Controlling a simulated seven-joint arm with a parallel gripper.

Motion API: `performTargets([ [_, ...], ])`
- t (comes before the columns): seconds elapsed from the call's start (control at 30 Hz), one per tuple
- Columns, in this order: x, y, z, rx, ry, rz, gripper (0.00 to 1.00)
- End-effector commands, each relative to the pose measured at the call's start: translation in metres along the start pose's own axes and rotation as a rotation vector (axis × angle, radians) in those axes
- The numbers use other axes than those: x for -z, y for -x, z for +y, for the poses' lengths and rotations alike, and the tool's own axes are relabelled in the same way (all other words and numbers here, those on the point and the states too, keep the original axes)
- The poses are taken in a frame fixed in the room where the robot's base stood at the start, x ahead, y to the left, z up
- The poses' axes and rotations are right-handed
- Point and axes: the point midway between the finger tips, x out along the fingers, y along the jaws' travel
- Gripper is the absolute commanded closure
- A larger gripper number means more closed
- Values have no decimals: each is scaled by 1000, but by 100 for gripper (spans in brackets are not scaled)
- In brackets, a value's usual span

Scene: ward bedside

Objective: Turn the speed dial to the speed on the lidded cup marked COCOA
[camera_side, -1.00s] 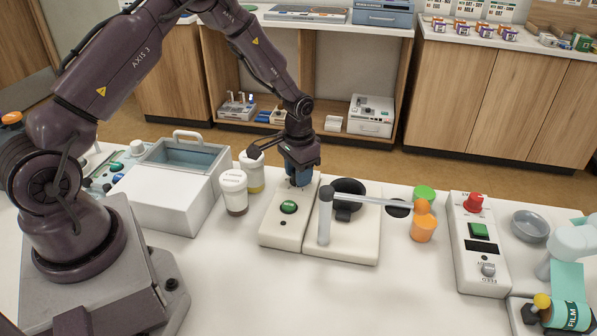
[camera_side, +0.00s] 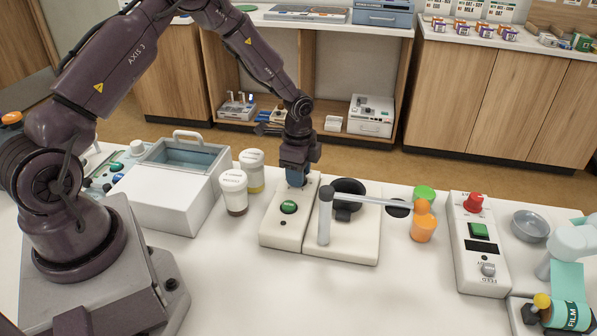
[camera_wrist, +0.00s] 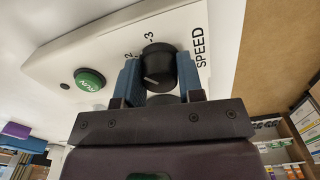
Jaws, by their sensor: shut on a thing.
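The black speed dial (camera_wrist: 158,66) sits on a white mixer base (camera_side: 284,225) beside the word SPEED. Near it the figures 2 and 3 show; the other figures are hidden. A pale pointer line shows on the dial's near side; I cannot tell which figure it marks. My gripper (camera_wrist: 161,74) has its blue fingers on both sides of the dial, shut on it from above; in the side view the gripper (camera_side: 297,179) hides the dial. Two white-lidded cups, a front one (camera_side: 235,202) and a back one (camera_side: 257,183), stand to the left. Their writing is too small to read.
A green button (camera_side: 288,207) is on the same base. A white bin (camera_side: 172,200) stands left. The front table is clear.

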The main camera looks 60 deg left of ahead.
Motion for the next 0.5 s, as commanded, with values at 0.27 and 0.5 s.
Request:
performTargets([
  [0.27, -1, 1, 0, -1, -256, -1, 89],
  [0.5, -1, 1, 0, -1, -447, -2, 89],
])
